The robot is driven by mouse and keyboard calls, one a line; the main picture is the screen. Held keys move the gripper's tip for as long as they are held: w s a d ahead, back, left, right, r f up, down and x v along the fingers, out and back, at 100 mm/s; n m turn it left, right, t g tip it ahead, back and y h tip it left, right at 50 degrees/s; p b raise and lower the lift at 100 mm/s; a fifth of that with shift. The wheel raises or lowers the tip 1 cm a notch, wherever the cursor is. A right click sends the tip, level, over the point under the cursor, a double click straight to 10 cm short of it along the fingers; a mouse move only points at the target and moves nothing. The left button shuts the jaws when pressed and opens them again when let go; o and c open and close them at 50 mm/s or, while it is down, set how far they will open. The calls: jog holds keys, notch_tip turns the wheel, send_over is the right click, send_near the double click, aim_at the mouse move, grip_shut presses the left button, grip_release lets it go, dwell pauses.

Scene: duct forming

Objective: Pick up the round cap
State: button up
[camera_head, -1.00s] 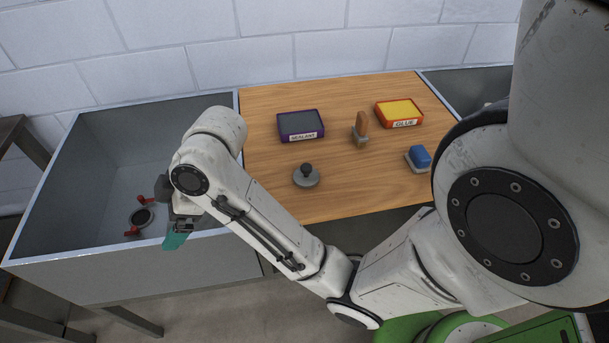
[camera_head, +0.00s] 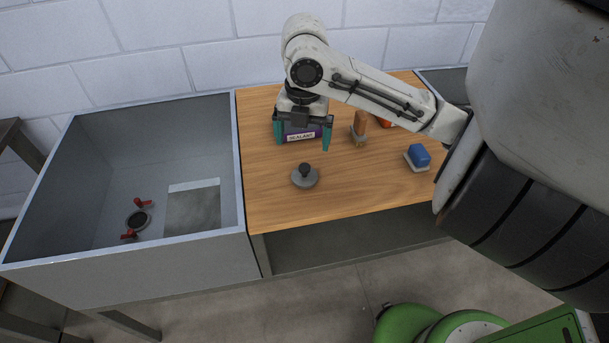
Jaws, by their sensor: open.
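The round cap (camera_head: 306,179) is a grey disc with a dark knob on top. It lies on the wooden table, knob up, near the table's front left part. My gripper (camera_head: 303,136) has two teal fingers, spread wide apart and pointing down. It is above the table, farther back than the cap and in front of the sealant box, with nothing between the fingers. The cap is fully in view and apart from the gripper.
The sealant box (camera_head: 300,136) is partly hidden behind my gripper. A wooden-handled brush (camera_head: 360,126) and a blue-topped block (camera_head: 419,156) stand to the right. The left bin (camera_head: 90,175) holds a grey sheet (camera_head: 193,208) and a red-handled ring (camera_head: 137,219).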

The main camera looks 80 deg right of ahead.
send_over(304, 166)
jog(key=f, duration=0.4)
jog(key=shift+s+a+f, duration=0.15)
jog(key=shift+s+f, duration=0.15)
jog(key=shift+s, duration=0.05)
jog(key=shift+w+f+p, duration=0.15)
jog(key=shift+f, duration=1.45)
jog(key=shift+w+f+p, duration=0.15)
jog(key=shift+f, duration=1.45)
jog(key=shift+c, duration=0.2)
jog(key=shift+f, duration=0.1)
grip_shut()
